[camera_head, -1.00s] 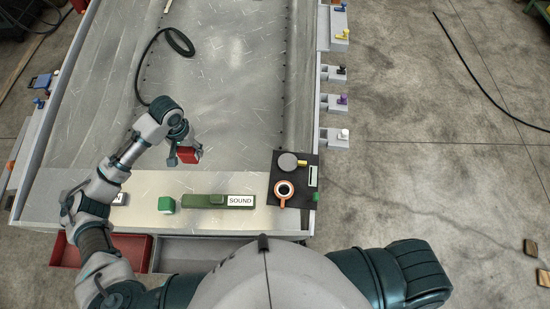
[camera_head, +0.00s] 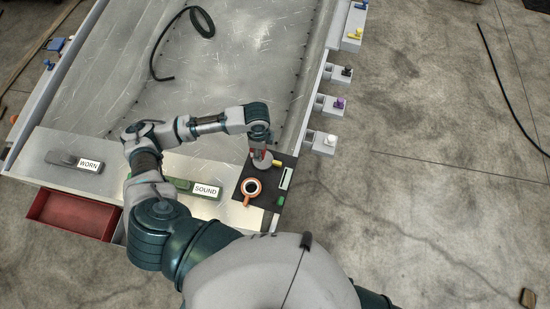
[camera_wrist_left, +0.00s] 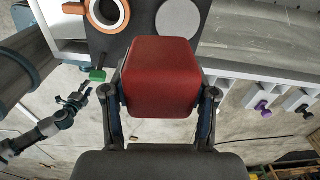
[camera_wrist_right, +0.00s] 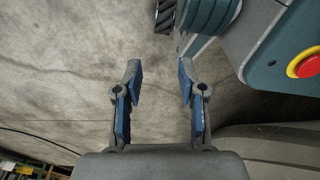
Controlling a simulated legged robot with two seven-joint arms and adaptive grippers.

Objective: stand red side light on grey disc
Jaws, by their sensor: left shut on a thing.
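The red side light (camera_wrist_left: 160,77) is a rounded red block between the fingers of my left gripper (camera_wrist_left: 160,98), which is shut on it. In the head view my left gripper (camera_head: 258,146) hangs over the back of the dark mat (camera_head: 270,196), and only a little red shows. The grey disc (camera_head: 262,163) lies on that mat, partly hidden under the gripper. In the left wrist view the disc (camera_wrist_left: 182,18) lies beyond the red light; whether the two touch, I cannot tell. My right gripper (camera_wrist_right: 160,80) is open and empty over the concrete floor.
An orange-rimmed mug (camera_head: 251,187) stands on the mat close in front of the disc. A yellow piece (camera_head: 277,163) and a green piece (camera_head: 281,201) are nearby. Green SOUND (camera_head: 206,190) and grey WORN (camera_head: 89,165) holders lie left. Coloured knobs (camera_head: 340,103) line the right hull edge.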

